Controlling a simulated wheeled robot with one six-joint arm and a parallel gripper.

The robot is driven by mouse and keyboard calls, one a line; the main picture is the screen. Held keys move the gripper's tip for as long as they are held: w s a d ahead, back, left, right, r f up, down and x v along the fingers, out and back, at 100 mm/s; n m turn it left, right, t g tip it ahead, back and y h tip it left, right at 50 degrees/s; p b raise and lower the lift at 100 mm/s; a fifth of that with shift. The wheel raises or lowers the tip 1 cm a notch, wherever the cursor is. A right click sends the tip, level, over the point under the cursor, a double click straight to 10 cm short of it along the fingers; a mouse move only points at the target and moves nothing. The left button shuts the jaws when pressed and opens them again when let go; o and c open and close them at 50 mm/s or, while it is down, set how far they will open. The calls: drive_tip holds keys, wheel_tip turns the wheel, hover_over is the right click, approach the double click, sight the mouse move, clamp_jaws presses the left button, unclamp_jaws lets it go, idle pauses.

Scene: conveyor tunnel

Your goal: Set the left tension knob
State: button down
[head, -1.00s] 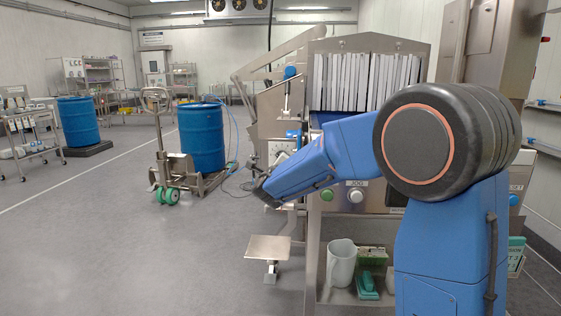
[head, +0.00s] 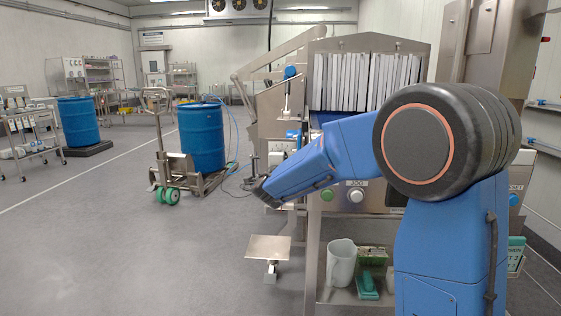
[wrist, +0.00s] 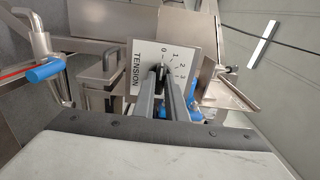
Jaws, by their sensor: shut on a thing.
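In the wrist view, the tension knob (wrist: 160,72) is a small dark part in front of a pale scale plate (wrist: 140,48). The plate is marked TENSION and shows 0, 1, 2 and 3. My gripper (wrist: 162,84) has its two grey fingers closed on the knob from below in the picture. The fingers hide much of the knob, so its exact setting is hard to read; its visible end lies near the 0. In the head view, my blue forearm hides the fingers and the knob.
The steel machine (head: 318,75) has hanging pale strips and front buttons. A lower shelf holds a white jug (head: 340,262). Open floor (head: 130,250) lies to the left.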

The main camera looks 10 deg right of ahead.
idle(0.4)
drive_tip(key=c, duration=1.8)
unclamp_jaws()
drive_tip(key=v, duration=1.7)
drive_tip(key=shift+s, duration=0.2)
drive_tip(key=shift+a, duration=0.1)
